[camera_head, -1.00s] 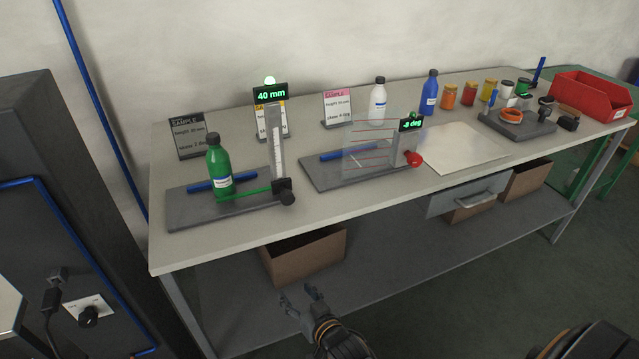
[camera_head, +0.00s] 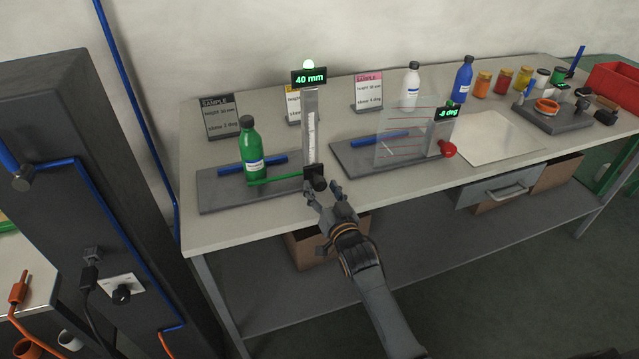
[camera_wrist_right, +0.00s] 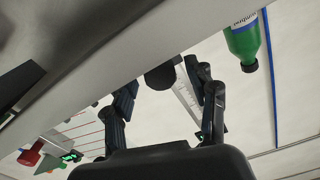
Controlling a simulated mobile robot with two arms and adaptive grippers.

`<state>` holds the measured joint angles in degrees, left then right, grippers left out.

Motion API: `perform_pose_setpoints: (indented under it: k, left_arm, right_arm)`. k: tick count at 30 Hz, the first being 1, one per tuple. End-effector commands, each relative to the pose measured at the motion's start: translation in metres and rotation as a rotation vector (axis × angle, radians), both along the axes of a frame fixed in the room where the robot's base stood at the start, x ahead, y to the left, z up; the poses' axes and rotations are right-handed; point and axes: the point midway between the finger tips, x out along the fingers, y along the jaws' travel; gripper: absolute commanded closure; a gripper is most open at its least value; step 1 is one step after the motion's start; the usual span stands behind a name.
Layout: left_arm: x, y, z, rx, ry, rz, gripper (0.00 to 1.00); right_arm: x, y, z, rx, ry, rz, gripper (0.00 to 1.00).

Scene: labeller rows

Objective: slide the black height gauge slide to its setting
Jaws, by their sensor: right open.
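The black height gauge slide (camera_head: 315,174) with its round knob sits low on the upright scale column (camera_head: 311,130). A green pointer bar (camera_head: 275,180) runs left from the slide, in front of the green bottle (camera_head: 251,150). My right gripper (camera_head: 323,190) is open just in front of and below the slide. In the right wrist view the black knob (camera_wrist_right: 160,76) lies between the spread fingers (camera_wrist_right: 165,103), with no clear contact. My left gripper is not in view.
To the right stands a second fixture with a clear lined plate (camera_head: 405,135), a red knob (camera_head: 447,149) and a display reading -8 deg. Sample cards (camera_head: 220,117) and bottles stand behind. The bench's front edge (camera_head: 240,236) lies beneath my right arm.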

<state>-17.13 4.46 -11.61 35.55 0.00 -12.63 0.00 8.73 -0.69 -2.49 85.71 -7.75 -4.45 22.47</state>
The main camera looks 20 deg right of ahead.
Motion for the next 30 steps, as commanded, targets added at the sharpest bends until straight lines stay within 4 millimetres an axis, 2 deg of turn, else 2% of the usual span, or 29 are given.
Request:
perform_pose_setpoints:
  k: [3, 6, 16, 17, 24, 25, 30]
  left_arm:
    - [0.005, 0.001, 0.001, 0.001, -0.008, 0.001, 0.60]
    - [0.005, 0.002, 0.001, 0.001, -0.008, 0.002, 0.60]
    - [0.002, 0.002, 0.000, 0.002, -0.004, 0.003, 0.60]
    - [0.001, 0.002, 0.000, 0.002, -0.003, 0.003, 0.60]
    - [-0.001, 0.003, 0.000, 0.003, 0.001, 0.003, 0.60]
    - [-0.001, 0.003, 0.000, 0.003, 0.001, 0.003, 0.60]
    - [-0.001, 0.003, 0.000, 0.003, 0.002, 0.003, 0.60]
  right_arm:
    - [0.014, 0.000, 0.000, 0.000, 0.001, -0.001, 0.43]
    - [0.020, 0.001, -0.001, 0.000, 0.001, -0.001, 0.43]
    - [0.023, 0.001, 0.000, 0.000, 0.000, 0.000, 0.43]
    - [0.023, 0.001, 0.000, 0.000, 0.000, 0.000, 0.47]
    - [0.023, 0.001, -0.001, 0.000, 0.001, 0.000, 0.96]
    - [0.023, 0.001, -0.001, 0.000, 0.001, 0.000, 1.00]
    - [0.023, 0.001, 0.000, 0.000, 0.001, 0.000, 1.00]
